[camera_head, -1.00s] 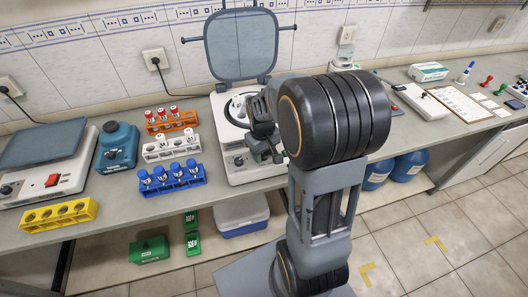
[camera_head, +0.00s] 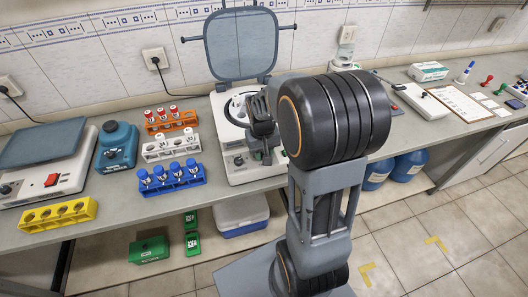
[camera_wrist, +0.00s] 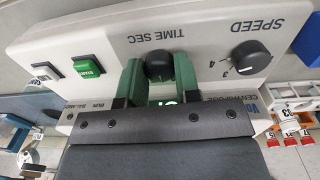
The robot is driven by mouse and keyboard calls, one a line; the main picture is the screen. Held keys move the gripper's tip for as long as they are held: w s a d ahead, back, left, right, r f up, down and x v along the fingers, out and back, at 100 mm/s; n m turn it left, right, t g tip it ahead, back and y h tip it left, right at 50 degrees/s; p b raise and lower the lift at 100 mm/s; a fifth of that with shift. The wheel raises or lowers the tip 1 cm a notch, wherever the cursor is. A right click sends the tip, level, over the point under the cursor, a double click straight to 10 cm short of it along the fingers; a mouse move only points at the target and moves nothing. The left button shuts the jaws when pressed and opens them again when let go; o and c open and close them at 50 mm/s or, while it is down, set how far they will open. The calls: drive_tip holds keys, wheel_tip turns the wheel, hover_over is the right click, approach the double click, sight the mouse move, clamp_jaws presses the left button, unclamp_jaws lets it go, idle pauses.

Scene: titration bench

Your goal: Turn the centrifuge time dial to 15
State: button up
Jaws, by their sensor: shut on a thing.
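The white centrifuge (camera_head: 236,105) stands on the bench with its lid (camera_head: 240,46) raised. In the wrist view its front panel appears upside down, with a black dial (camera_wrist: 160,67) at the "TIME SEC" label. My gripper (camera_wrist: 159,72) has its two green fingers on either side of this dial and is shut on it. The numbers around the time dial are hidden or too small to read, so its setting cannot be told. In the head view my gripper (camera_head: 264,154) is at the front of the centrifuge, and my arm covers part of its right side.
A second black dial, SPEED (camera_wrist: 252,60), is right of the time dial in the wrist view. A green START button (camera_wrist: 87,66) and a white button (camera_wrist: 46,71) are left. Tube racks, including a blue one (camera_head: 172,184), stand left of the centrifuge in the head view.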

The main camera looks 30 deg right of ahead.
sight(262, 153)
drive_tip(key=m, duration=0.5)
drive_tip(key=shift+d+m, duration=0.1)
drive_tip(key=shift+m, duration=0.3)
idle(0.4)
drive_tip(key=o, duration=0.9)
drive_tip(key=r, duration=1.4)
drive_tip(key=shift+w+a, duration=0.1)
drive_tip(key=shift+a, duration=0.1)
drive_tip(key=shift+f, duration=0.1)
